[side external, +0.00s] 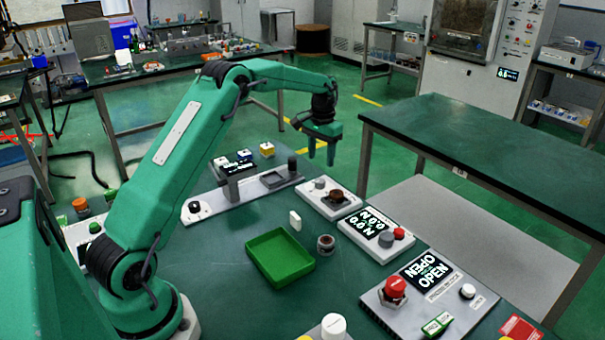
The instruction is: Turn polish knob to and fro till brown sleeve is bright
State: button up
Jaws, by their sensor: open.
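A white box (313,201) on the green bench carries a grey knob (319,183) and a dark brown ring-like part (337,195). This part may be the brown sleeve, and the grey knob may be the polish knob; I cannot read a label. The brown part looks dull at this size. My gripper (322,152) hangs above and behind the white box with its fingers pointing down. It is open and empty, clear of the knob and the brown part.
A green tray (280,257) and a small metal ring piece (326,245) sit in front. A display box with a red knob (399,234) and an OPEN panel (426,275) stand right. A grey fixture strip (240,190) lies left.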

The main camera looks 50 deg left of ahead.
aim_at(320, 181)
jog(key=m, duration=0.9)
jog(key=shift+f, duration=0.1)
jog(key=shift+f, duration=0.15)
jog(key=shift+s+f, duration=0.1)
jog(key=shift+f, duration=3.7)
jog(key=c, duration=1)
